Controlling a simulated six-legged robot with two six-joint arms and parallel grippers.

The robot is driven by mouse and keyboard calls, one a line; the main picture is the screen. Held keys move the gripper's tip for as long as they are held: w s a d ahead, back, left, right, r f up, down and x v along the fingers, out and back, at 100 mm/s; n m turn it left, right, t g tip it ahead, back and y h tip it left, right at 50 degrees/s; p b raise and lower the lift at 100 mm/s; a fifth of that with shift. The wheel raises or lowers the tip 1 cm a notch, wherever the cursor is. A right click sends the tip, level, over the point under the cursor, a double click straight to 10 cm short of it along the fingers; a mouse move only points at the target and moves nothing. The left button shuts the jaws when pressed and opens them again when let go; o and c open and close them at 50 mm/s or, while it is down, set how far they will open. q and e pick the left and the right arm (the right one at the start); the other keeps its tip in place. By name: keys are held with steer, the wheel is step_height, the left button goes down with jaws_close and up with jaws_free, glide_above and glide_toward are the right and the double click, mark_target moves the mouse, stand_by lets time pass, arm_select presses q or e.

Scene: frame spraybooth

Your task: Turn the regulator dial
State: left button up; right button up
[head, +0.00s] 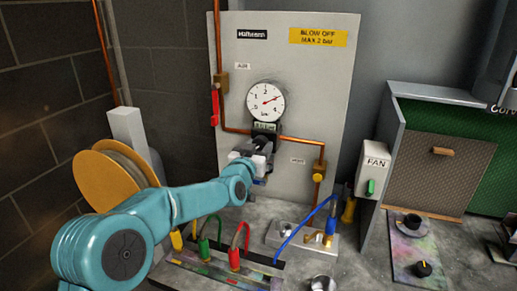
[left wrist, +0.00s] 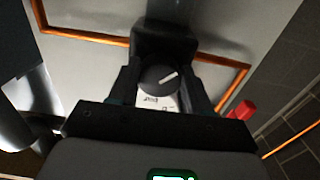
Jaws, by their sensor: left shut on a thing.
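The regulator dial (left wrist: 158,78) is a dark round knob with a white pointer line, seen between my fingers in the left wrist view. The pointer slants up to the right there. My left gripper (head: 262,148) is shut on the dial, with one finger on each side. In the head view the gripper mostly hides the dial, below a small dark display (head: 265,127) and the round white pressure gauge (head: 266,101). The gauge's red needle points up to the right, near the 2-to-4 side of the scale. My right gripper is not in view.
Copper pipe (head: 237,130) runs along the grey panel (head: 310,90), with a red lever (head: 214,106) at left and a brass valve (head: 319,172) at right. A fan switch box (head: 375,164) stands to the right. Hoses (head: 300,232) and fittings occupy the bench below.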

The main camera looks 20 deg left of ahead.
arm_select(q)
steer(key=n+b, duration=0.2)
steer(key=b, duration=0.1)
steer(key=n+b, duration=0.2)
steer(key=b, duration=0.1)
steer(key=shift+f+n, duration=0.2)
steer(key=shift+n, duration=0.1)
steer(key=shift+d+n+b, duration=0.1)
steer(key=shift+n+b, duration=0.6)
steer(key=shift+n, duration=0.2)
steer(key=n+b, duration=0.2)
steer(key=n, duration=0.1)
steer(key=shift+r+n, duration=0.2)
steer(key=shift+n, duration=0.1)
steer(key=shift+r+n+b, duration=0.15)
steer(key=shift+n+b, duration=0.65)
steer(key=shift+n, duration=1.5)
steer(key=o, duration=1.1)
steer(key=shift+c, duration=0.2)
